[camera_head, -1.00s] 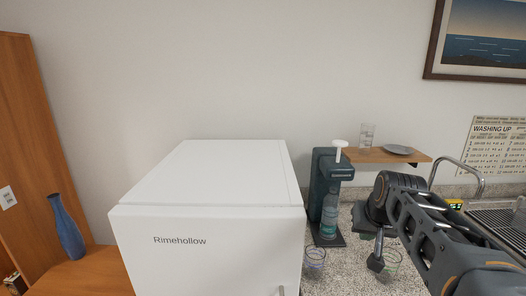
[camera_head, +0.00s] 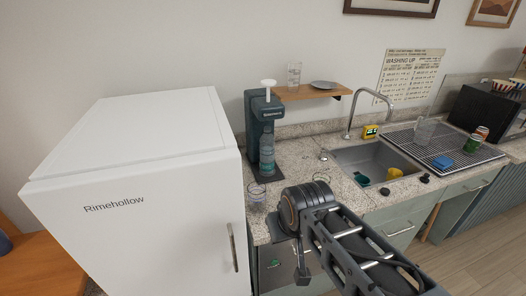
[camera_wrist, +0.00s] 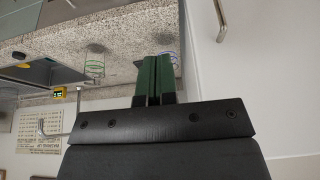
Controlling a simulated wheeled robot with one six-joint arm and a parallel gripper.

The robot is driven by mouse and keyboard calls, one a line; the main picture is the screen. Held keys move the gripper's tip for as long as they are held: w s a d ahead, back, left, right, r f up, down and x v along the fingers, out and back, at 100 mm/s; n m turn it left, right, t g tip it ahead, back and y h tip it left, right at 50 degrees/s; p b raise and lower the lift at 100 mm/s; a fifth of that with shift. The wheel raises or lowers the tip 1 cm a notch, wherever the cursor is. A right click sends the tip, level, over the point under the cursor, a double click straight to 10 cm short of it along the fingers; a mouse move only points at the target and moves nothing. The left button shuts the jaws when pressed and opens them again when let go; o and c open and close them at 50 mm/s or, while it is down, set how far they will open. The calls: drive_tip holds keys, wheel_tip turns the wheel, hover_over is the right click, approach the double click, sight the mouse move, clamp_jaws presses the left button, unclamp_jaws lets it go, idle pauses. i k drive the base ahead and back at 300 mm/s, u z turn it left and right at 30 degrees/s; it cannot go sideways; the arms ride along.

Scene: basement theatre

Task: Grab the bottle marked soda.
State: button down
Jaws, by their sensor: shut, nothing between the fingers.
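A clear bluish bottle (camera_head: 267,150) stands upright in a dark soda machine (camera_head: 254,125) on the speckled counter, just right of the white fridge. Any writing on the bottle is too small to read. The machine has a white knob on top. My gripper (camera_wrist: 158,62) shows in the wrist view with its two green fingers together, shut and empty. In the head view my arm reaches over the front of the counter, in front of and to the right of the bottle, apart from it. The bottle cannot be made out in the wrist view.
The white fridge (camera_head: 140,200) stands close left of the machine. Two clear, colour-rimmed glasses (camera_head: 257,196) (camera_head: 322,179) stand on the counter before it. A wooden shelf (camera_head: 305,94) with a glass and plate is above right. The sink (camera_head: 372,160) lies farther right.

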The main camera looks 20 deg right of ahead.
sight(267, 140)
drive_tip(key=u, duration=2.6)
drive_tip(key=k, duration=0.7)
drive_tip(key=z, duration=1.35)
drive_tip(key=i, duration=0.5)
drive_tip(key=u, duration=0.1)
